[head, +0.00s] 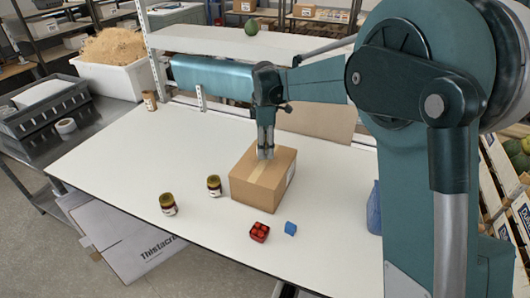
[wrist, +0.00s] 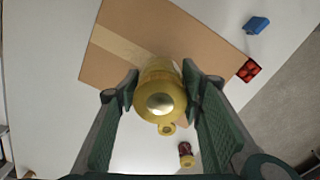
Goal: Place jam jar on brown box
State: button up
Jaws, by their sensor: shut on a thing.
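My gripper (head: 265,151) points down over the brown box (head: 248,190). It is shut on a gold-coloured rounded thing, which shows between the fingers in the wrist view (wrist: 160,88). The thing has a pale round end and a small ring-like shape beside it; I cannot tell what it is. The head view barely shows it, and contact with the box top is unclear. Two small dark-red jars with gold-olive lids and pale labels stand left of the box: one nearer it (head: 214,186) and one farther left (head: 168,204). A jar also shows low in the wrist view (wrist: 185,153).
A red block-like item (head: 259,232) and a blue block (head: 290,228) lie in front of the box. A brown cup-like item (head: 150,101) stands at the far left. A blue item (head: 374,208) stands at the right. The white table (head: 130,165) is clear on the left.

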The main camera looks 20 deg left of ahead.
jog(key=shift+f, duration=1.2)
jog(key=shift+f, duration=0.1)
jog(key=o, duration=1)
jog(key=shift+o, duration=0.4)
jog(key=shift+r, duration=0.2)
notch_tip(320, 180, up, 12)
jog(key=shift+f+b, duration=0.1)
jog(key=shift+b, duration=0.25)
jog(key=shift+d, duration=0.1)
